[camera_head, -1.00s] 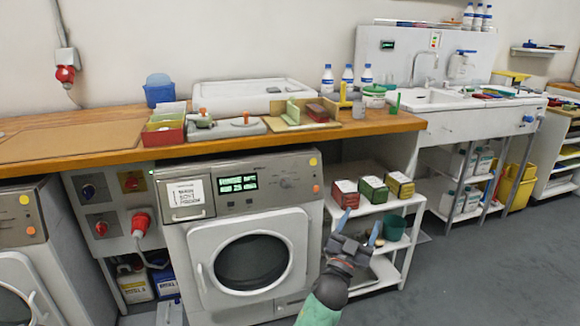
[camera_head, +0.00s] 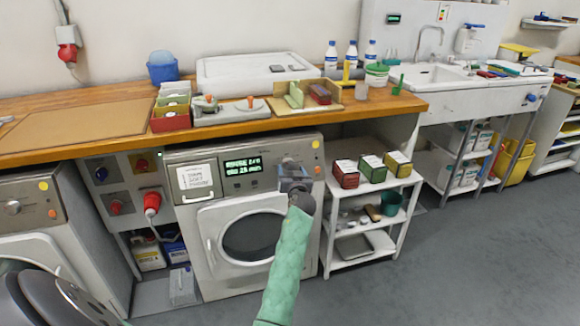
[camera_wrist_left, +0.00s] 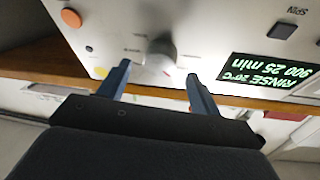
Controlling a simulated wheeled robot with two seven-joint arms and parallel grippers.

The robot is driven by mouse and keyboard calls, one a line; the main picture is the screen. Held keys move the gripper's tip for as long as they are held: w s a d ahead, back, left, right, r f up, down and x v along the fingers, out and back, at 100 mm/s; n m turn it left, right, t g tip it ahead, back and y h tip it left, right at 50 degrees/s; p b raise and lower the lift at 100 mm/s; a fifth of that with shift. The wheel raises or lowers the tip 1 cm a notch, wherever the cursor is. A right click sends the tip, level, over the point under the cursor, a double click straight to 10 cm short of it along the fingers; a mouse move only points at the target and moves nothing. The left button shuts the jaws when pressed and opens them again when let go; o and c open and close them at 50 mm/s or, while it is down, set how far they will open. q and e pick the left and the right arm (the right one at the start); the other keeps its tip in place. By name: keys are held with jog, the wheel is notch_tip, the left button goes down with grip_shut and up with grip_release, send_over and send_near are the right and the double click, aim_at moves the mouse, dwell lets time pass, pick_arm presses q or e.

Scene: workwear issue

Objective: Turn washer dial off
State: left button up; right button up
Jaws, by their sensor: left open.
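The washer (camera_head: 262,285) stands under the wooden counter, with a grey control panel and a lit green display (camera_head: 243,167). My left gripper (camera_head: 291,168) is at the panel right of the display and largely covers the dial in the head view. In the wrist view its two blue fingers (camera_wrist_left: 158,72) are spread apart, one to each side of the dial. Contact cannot be told. My right gripper is not in view.
An orange button (camera_wrist_left: 71,18) sits on the panel near the dial. The wooden counter edge (camera_head: 100,147) overhangs the washer. A white shelf rack (camera_head: 372,187) with several coloured boxes stands close on the right. Grey floor (camera_head: 440,270) is clear at the right front.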

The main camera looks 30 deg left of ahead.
aim_at(289, 165)
pick_arm(q)
jog(key=shift+x, duration=1.45)
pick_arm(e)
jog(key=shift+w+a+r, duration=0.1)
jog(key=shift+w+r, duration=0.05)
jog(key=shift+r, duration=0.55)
